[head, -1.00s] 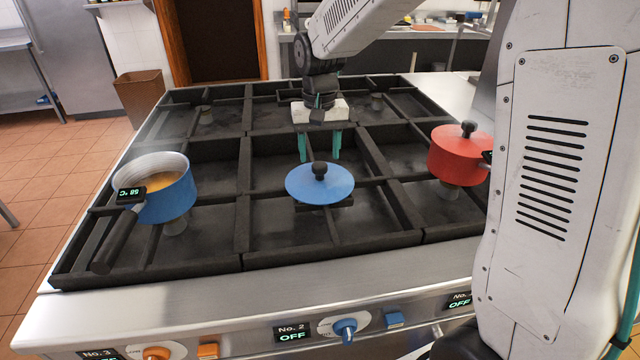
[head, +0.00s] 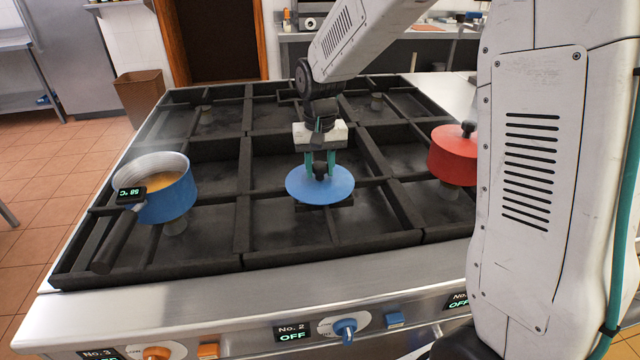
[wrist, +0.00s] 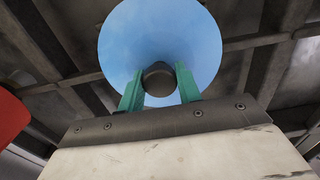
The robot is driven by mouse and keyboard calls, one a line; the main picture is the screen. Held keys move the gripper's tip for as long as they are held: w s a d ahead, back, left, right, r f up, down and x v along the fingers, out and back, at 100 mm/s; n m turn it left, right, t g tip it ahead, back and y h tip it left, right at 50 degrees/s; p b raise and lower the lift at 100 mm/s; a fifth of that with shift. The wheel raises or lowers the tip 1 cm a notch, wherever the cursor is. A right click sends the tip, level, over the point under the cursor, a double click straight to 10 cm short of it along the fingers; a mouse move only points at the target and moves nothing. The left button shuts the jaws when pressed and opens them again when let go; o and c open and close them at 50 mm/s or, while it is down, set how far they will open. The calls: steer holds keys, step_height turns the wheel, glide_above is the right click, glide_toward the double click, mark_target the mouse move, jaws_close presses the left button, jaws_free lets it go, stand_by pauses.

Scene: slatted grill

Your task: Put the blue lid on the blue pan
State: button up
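The blue lid (head: 335,190) lies flat on the grate in the front middle section, its dark knob up. My gripper (head: 320,166) is right above it, with its green fingers lowered on both sides of the knob. In the wrist view the blue lid (wrist: 200,40) fills the top middle, and my gripper's fingers (wrist: 160,82) press against the knob from left and right. The blue pan (head: 172,205) stands at the front left of the stove, uncovered, with orange-brown contents and a dark handle toward the front.
A red pot (head: 452,160) with a lid stands at the right, partly hidden by my arm. The black grate bars (head: 243,200) rise between the pan and the lid. Control knobs (head: 345,328) line the front edge. The grate behind the lid is clear.

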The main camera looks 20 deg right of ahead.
mark_target(320, 164)
steer(key=shift+r, duration=2.5)
